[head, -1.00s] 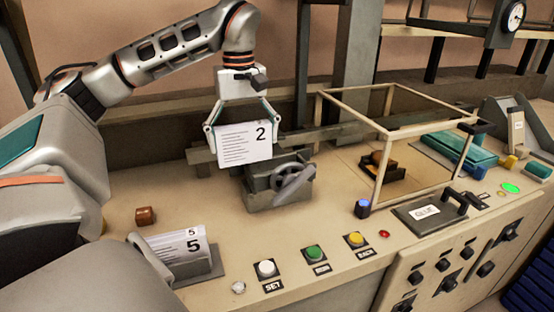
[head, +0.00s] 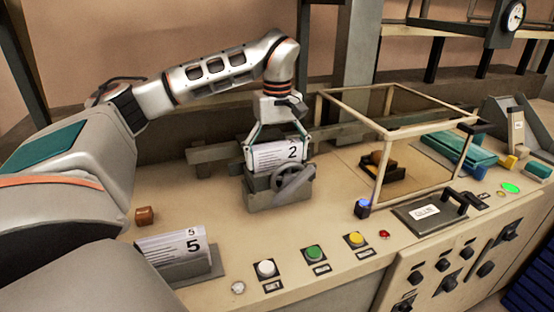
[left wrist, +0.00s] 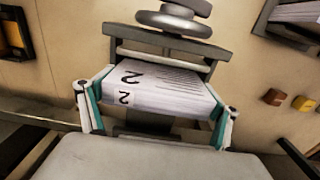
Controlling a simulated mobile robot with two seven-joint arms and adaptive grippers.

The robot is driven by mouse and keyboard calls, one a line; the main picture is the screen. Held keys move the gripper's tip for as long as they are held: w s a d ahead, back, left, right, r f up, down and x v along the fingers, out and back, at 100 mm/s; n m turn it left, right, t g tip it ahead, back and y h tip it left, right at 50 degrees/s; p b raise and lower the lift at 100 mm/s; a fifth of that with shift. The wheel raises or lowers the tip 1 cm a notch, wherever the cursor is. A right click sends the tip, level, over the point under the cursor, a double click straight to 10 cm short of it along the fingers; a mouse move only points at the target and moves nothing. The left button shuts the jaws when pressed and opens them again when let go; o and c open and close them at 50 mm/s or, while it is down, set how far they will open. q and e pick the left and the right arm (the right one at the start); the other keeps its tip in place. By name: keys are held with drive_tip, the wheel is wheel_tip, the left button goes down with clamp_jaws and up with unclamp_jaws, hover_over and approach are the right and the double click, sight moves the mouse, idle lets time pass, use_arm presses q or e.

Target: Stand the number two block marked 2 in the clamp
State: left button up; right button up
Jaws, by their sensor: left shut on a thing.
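The number two block (head: 268,158) is a white stack of sheets with a 2 printed at its upper right. My left gripper (head: 277,153) is shut on it, one finger at each side edge, and holds it upright. The grey clamp (head: 268,197) with its handwheel (head: 295,185) is directly below; the block's lower edge is at the clamp's top, partly hidden by the front jaw and wheel. In the left wrist view the block (left wrist: 160,100) lies between the fingers, beside the clamp's jaw bar (left wrist: 165,42). I cannot tell how deep it sits. My right gripper is not in view.
A block marked 5 (head: 172,252) stands in a grey holder at the front left, near a small brown cube (head: 144,216). White, green and yellow buttons (head: 314,253) line the front edge. A framed clear enclosure (head: 380,190) stands right of the clamp.

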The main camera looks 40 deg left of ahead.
sight(277, 145)
use_arm(q)
drive_tip(key=shift+f, duration=0.3)
drive_tip(key=o, duration=1.1)
drive_tip(key=shift+f, duration=0.1)
drive_tip(key=shift+r, duration=3.85)
drive_tip(key=shift+s+d, duration=0.1)
